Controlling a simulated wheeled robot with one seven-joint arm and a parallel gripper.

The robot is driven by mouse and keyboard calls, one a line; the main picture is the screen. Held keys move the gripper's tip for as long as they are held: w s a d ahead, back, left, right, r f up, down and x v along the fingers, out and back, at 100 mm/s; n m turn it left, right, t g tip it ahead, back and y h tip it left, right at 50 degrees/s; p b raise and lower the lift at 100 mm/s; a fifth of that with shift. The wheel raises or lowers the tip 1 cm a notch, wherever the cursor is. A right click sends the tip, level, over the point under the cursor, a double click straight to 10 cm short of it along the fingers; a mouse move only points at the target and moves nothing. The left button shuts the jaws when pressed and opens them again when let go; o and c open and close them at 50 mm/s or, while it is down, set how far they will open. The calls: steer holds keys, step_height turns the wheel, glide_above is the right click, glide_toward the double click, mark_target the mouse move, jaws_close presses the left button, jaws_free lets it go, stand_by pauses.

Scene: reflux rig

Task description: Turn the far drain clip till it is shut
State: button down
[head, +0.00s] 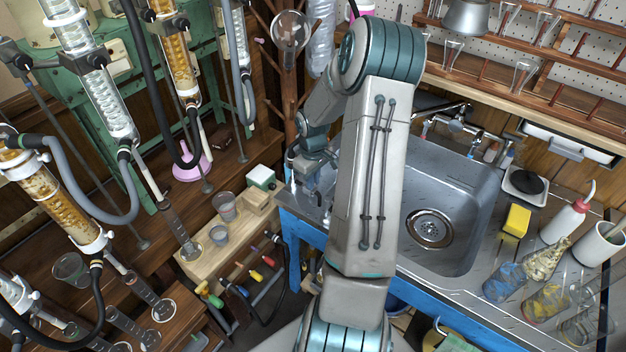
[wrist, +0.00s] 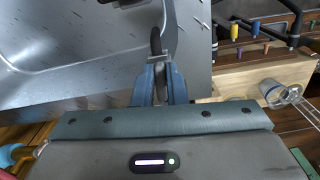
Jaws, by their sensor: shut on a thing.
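My gripper (wrist: 157,75) shows in the wrist view with its two blue fingers close together. They are shut on a slim dark grey piece (wrist: 156,42) that sticks out past the fingertips, over the steel sink top. I cannot tell whether this piece is the far drain clip. In the head view my arm hides most of the gripper, at the left end of the sink. Several coloured handles (head: 256,276) line a low rail left of the sink. They also show at the upper right of the wrist view (wrist: 235,32).
The steel sink (head: 450,190) fills the right middle of the head view. A yellow sponge (head: 517,220) and several flasks stand to its right. Glass columns (head: 100,85) and hoses crowd the left. Beakers (head: 225,205) stand on a wooden block (head: 195,268).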

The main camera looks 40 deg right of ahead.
steer(key=m+b, duration=0.1)
steer(key=m, duration=0.1)
steer(key=m+b, duration=0.1)
steer(key=m, duration=0.2)
steer(key=shift+a+f+b, duration=0.15)
steer(key=shift+a+b, duration=0.15)
steer(key=shift+a, duration=0.1)
steer(key=m, duration=0.2)
steer(key=m+b, duration=0.1)
steer(key=m, duration=0.1)
steer(key=m+b, duration=0.1)
steer(key=shift+w+a+m, duration=0.15)
steer(key=shift+a+m, duration=0.15)
steer(key=shift+m, duration=0.1)
steer(key=c, duration=1.5)
jaws_free()
steer(key=shift+o, duration=0.2)
step_height(320, 180, up, 14)
